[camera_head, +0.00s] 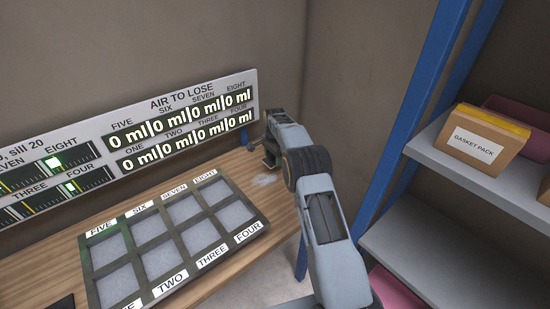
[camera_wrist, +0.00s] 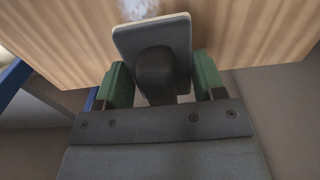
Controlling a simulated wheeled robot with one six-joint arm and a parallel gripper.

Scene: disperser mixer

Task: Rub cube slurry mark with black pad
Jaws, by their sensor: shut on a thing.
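A pale, whitish slurry mark (camera_head: 265,180) lies on the wooden bench top, right of the labelled tray. It also shows at the top edge of the wrist view (camera_wrist: 138,8), just beyond the pad. My gripper (camera_wrist: 160,82) is shut on the black pad's dark handle, with a green finger on each side. The pad (camera_wrist: 152,38) is a dark plate with a light edge, held over the wood beside the mark. In the head view my gripper (camera_head: 268,160) is by the mark, and the pad there is small and partly hidden. I cannot tell whether the pad touches the bench.
The tray (camera_head: 180,232) with several labelled compartments stands left of the mark. A display panel (camera_head: 130,130) runs along the wall behind. A blue post (camera_head: 415,100) and grey shelves (camera_head: 480,170) with a gasket pack box (camera_head: 483,140) stand at the right.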

